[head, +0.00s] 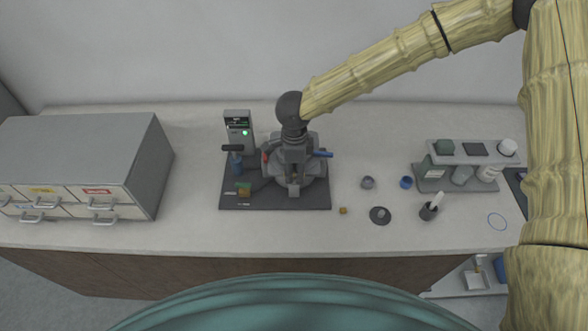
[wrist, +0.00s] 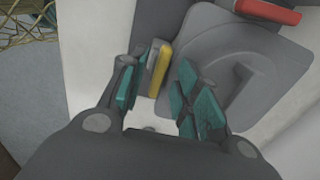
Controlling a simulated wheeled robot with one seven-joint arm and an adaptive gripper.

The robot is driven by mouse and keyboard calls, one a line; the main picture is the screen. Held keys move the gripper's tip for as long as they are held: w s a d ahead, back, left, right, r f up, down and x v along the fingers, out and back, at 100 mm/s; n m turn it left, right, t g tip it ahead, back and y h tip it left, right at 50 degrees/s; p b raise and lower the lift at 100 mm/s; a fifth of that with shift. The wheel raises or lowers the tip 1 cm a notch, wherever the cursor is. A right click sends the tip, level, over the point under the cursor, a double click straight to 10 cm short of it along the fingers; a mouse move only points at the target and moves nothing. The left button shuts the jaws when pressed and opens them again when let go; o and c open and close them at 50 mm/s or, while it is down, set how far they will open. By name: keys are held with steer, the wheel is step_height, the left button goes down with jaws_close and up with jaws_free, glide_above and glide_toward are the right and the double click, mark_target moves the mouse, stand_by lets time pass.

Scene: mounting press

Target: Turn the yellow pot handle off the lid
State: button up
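The yellow pot handle (wrist: 160,70) shows in the wrist view as a short yellow bar with a grey part along its left side. It lies at the left edge of the grey lid (wrist: 225,65), which has a curved raised shape on it. My gripper (wrist: 156,82) is open, its teal-padded fingers on either side of the handle's line. The handle appears between the fingertips, nearer the left one; I cannot tell whether they touch. In the head view my gripper (head: 294,178) is over the press (head: 312,185) and hides the handle.
A red handle (wrist: 268,11) is just beyond the lid; a blue handle (head: 323,154) sticks out at the press's right. A control box (head: 238,134) stands behind left. Small cups (head: 367,182), a rack (head: 465,181) and drawers (head: 90,165) flank the press.

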mark_target(294, 173)
steer(key=shift+r, duration=0.1)
step_height(294, 173, up, 12)
stand_by(0.7)
stand_by(0.4)
